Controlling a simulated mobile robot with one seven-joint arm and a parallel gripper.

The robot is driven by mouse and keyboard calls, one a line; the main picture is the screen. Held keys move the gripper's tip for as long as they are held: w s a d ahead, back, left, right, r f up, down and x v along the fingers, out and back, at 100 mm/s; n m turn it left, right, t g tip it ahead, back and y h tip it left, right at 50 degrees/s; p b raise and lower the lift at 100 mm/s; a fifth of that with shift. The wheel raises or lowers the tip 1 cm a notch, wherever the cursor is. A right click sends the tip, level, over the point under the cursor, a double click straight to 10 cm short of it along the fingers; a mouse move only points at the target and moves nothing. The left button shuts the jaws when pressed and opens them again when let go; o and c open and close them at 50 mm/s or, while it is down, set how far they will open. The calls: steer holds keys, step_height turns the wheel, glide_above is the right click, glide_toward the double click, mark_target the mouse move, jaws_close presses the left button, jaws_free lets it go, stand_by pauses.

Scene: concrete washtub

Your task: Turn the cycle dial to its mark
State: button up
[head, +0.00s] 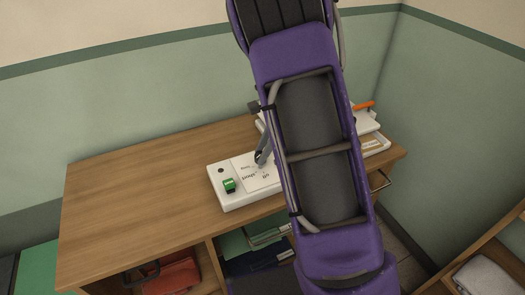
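A white control box (236,200) lies on the wooden desk, partly behind my purple arm. Its top carries a green switch (229,185), a small dark round spot (221,170) and a printed white label. I cannot make out the cycle dial for certain; it may be hidden by my gripper or arm. A grey finger of my gripper (262,156) shows at the left edge of the arm, pointing down at the label area. The rest of the gripper is hidden, so its opening and any contact do not show.
The wooden desk (130,190) is clear on its left. White trays (375,145) with an orange item (364,106) stand behind the arm at the right. Below, shelves hold a red bag (172,279) and folders. Green walls close the back and right.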

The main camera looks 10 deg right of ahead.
jaws_close()
steer(key=shift+n, duration=0.3)
steer(key=n+g+p, duration=0.1)
steer(key=n, duration=0.1)
steer(key=n+g, duration=0.1)
steer(key=n, duration=0.2)
steer(key=shift+w+r+p, duration=0.1)
steer(key=shift+w+p, duration=0.1)
steer(key=shift+p, duration=0.2)
steer(key=n+g+h, duration=0.1)
steer(key=n, duration=0.2)
steer(key=n+g+h+p, duration=0.1)
steer(key=n, duration=0.2)
steer(key=shift+w+a, duration=0.1)
steer(key=shift+n+p, duration=0.3)
steer(key=o, duration=0.6)
jaws_free()
